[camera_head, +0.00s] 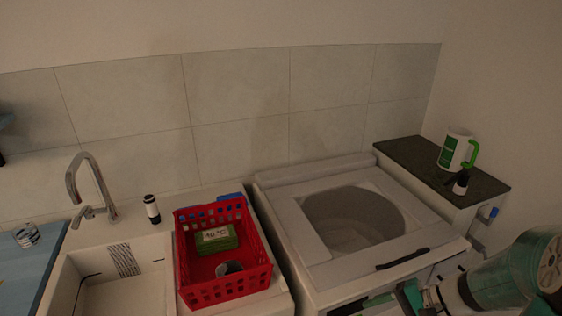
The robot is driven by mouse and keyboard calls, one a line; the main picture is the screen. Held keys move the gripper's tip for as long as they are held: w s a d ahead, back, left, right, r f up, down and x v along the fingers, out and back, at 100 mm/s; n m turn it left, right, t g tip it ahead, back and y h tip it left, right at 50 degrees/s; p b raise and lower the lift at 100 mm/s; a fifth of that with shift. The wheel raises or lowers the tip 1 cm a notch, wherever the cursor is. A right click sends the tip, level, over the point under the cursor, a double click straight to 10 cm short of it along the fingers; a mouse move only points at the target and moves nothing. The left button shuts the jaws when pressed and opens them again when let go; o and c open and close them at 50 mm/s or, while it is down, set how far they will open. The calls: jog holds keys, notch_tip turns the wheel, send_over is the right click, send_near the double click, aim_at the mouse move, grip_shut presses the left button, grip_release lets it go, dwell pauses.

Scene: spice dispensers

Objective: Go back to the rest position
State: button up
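My arm, teal and white, comes in at the lower right. My gripper (418,297) is at the bottom edge of the view, in front of the washing machine (315,243). It is small and partly cut off, and I cannot see whether its fingers are apart or hold anything. A black-and-white spice dispenser (152,209) stands upright by the sink. A similar dispenser (461,184) is on the dark counter at the right, near the mug.
A red basket (222,291) holds a green packet (214,239) and a round dark item (229,268). The faucet (88,182) rises behind the sink (120,292). A striped item (26,235) lies on the blue surface (25,270).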

jog(key=s+a+r+n+t+h, duration=0.1)
jog(key=s+a+r+n+h, duration=0.2)
jog(key=r, duration=0.5)
jog(key=s+a+r+n+t+h, duration=0.2)
jog(key=s+a+r+n+h, duration=0.1)
jog(key=r+n+h, duration=0.3)
notch_tip(320, 180, up, 3)
jog(key=shift+a+f+t+h, duration=0.2)
jog(key=shift+a+t+h, duration=0.1)
jog(key=shift+a, duration=0.35)
